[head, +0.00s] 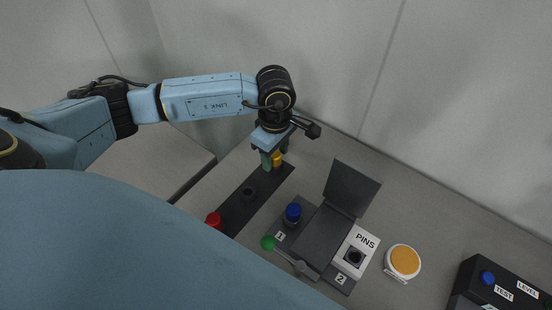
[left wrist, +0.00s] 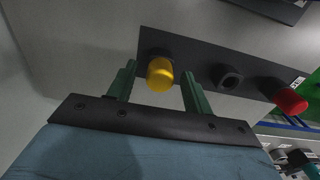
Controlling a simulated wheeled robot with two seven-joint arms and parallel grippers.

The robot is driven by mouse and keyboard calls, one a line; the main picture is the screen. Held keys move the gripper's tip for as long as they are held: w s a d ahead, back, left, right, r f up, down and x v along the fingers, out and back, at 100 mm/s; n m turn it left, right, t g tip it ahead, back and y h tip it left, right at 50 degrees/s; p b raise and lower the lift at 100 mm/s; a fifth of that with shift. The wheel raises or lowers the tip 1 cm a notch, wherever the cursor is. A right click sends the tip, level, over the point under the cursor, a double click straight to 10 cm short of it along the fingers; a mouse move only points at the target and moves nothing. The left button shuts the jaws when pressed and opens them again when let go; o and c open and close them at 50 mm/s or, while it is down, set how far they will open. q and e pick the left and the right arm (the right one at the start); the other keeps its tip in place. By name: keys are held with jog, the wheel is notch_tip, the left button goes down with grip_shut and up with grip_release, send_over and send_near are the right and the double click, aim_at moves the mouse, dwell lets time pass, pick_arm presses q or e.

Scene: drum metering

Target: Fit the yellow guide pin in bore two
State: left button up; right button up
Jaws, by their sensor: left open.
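The yellow guide pin (head: 277,161) stands in the far end of a dark rack. My left gripper (head: 274,157) is right at it, coming from above. In the left wrist view the yellow pin (left wrist: 160,76) shows between the two green fingers of my left gripper (left wrist: 159,72), with a gap on each side. The gripper is open and holds nothing. Bore two (head: 354,257) is a dark, empty-looking socket on a white block marked PINS, beside the label 2. A blue pin (head: 293,212) stands at bore one. My right gripper is not in view.
The rack (head: 233,213) also has an empty socket (head: 249,192) and a red pin (head: 213,219). A raised dark lid (head: 350,188) and a green-knobbed lever (head: 268,243) stand near the bores. An orange-topped disc (head: 404,260) and a black TEST box (head: 470,277) are at right.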

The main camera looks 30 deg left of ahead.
aim_at(275, 154)
pick_arm(q)
jog(key=shift+c, duration=0.3)
grip_shut()
jog(key=shift+r, duration=0.15)
jog(key=shift+r+p, duration=1.65)
jog(key=shift+r, duration=1.2)
notch_tip(275, 154, up, 4)
jog(key=shift+r+p, duration=0.1)
jog(key=shift+p, duration=0.95)
